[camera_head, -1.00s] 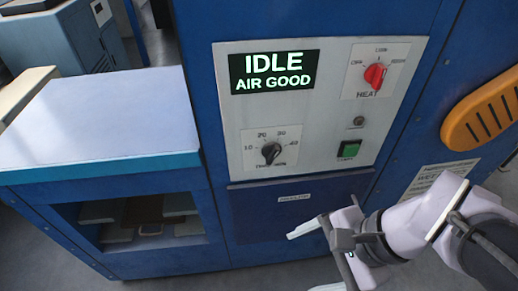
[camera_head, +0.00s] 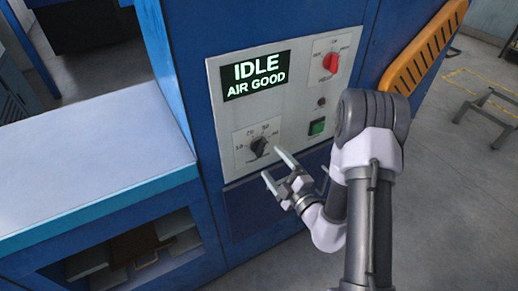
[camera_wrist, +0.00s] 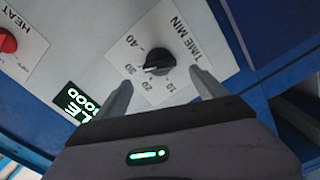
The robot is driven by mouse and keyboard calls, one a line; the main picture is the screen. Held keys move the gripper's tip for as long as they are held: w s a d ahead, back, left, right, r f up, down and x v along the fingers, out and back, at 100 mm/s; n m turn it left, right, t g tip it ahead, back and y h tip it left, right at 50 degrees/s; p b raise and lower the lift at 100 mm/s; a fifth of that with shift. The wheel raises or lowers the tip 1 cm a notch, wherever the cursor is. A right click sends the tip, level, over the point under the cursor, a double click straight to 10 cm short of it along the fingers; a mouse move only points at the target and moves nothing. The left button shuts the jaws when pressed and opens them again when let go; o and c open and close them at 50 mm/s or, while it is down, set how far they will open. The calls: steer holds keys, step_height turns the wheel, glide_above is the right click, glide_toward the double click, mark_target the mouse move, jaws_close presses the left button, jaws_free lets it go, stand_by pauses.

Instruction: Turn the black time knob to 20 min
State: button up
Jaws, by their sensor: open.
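The black time knob (camera_head: 259,146) sits at the lower left of the pale control panel (camera_head: 222,108), on a white dial plate with minute marks. In the wrist view the knob (camera_wrist: 158,60) lies just beyond and between the fingertips, near the TIME MIN label. A light pointer line on it faces the 20–30 side of the scale; its exact reading is hard to tell. My gripper (camera_head: 272,163) is open and empty in front of the dial, slightly below and right of the knob. In the wrist view both fingers (camera_wrist: 160,80) show, apart from the knob.
A lit display (camera_head: 256,76) reads IDLE, AIR GOOD. A red HEAT knob (camera_head: 331,62) and a green button (camera_head: 317,127) are on the same panel. A white-topped counter (camera_head: 90,150) stands at left. An orange vented guard (camera_head: 424,48) is at right.

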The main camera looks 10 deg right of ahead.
mark_target(262, 152)
steer(key=x, duration=0.8)
steer(key=shift+w, duration=0.1)
steer(key=c, duration=1.4)
steer(key=shift+o, duration=0.2)
steer(key=shift+n, duration=0.3)
steer(key=n, duration=0.4)
steer(key=shift+f+n, duration=0.2)
steer(key=shift+n, duration=0.1)
steer(key=shift+f+n, duration=0.1)
steer(key=shift+n, duration=2.1)
steer(key=o, duration=1.4)
steer(key=shift+c, duration=0.2)
